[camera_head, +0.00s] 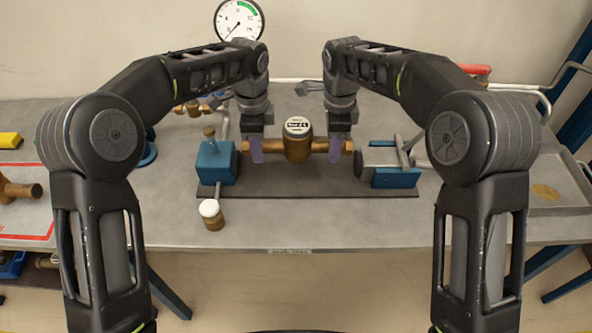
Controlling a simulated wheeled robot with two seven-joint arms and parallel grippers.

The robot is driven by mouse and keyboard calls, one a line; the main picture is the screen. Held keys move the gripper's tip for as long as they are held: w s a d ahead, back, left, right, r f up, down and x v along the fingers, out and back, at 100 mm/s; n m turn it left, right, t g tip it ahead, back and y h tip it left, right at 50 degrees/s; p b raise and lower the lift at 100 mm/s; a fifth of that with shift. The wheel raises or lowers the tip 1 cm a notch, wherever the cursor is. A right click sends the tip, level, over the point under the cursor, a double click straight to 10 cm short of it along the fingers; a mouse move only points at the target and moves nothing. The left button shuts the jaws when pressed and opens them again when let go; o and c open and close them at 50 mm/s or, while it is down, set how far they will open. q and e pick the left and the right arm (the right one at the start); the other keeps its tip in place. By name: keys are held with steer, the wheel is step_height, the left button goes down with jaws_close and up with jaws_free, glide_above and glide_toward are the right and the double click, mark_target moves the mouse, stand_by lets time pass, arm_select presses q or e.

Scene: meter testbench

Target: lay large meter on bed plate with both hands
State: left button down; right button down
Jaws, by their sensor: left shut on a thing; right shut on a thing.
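The large meter (298,147) is a brass body with a round white-faced register on top and a pipe stub on each side. It lies level over the dark bed plate (300,187), between the two blue end fixtures. My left gripper (256,152) is shut on its left pipe stub. My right gripper (338,152) is shut on its right pipe stub. I cannot tell whether the meter touches the plate or hangs just above it.
A blue block (208,163) with a valve stands at the left end, a blue clamp (392,170) at the right. A white-capped brass piece (211,214) sits in front. A grey tray (560,185) is far right. A pressure gauge (239,20) stands behind.

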mark_target(261, 173)
arm_select(q)
steer(key=shift+r, duration=0.1)
